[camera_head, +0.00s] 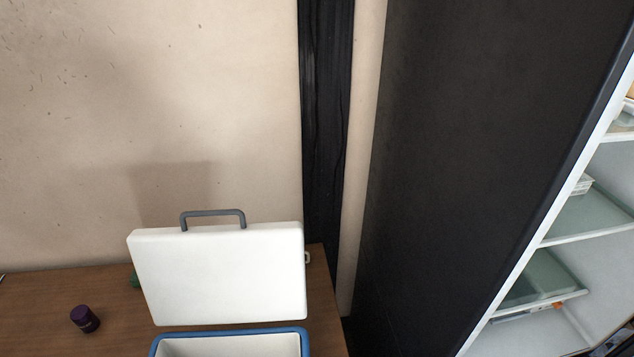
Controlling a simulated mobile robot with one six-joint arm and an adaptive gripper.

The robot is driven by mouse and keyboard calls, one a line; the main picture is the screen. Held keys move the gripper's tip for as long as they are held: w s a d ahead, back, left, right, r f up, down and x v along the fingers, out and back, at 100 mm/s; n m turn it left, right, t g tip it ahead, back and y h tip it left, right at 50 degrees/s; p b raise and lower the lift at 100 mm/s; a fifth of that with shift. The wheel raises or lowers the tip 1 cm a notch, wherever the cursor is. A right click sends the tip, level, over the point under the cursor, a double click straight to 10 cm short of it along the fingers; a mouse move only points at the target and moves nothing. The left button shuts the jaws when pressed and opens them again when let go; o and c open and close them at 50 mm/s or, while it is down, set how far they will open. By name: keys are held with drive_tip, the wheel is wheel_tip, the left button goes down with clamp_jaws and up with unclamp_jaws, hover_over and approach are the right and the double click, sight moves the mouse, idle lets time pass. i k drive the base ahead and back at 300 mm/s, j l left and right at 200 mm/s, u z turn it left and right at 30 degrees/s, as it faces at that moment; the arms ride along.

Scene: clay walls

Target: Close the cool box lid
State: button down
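The cool box (229,334) stands on a wooden table at the bottom of the view, with a blue rim and a pale inside. Only its upper back part shows; the rest is cut off by the lower edge. Its white lid (222,275) stands open, roughly upright behind the rim. A grey handle (212,214) sits on the lid's top edge. My gripper is not in view.
A dark purple jar (85,319) stands on the wooden table (40,310) left of the box. A green thing (135,281) is partly hidden behind the lid. A tall black cabinet (470,130) with white inner shelves stands at the right. A clay wall (150,100) is behind.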

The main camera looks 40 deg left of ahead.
sight(244, 272)
drive_tip(key=u, duration=2.4)
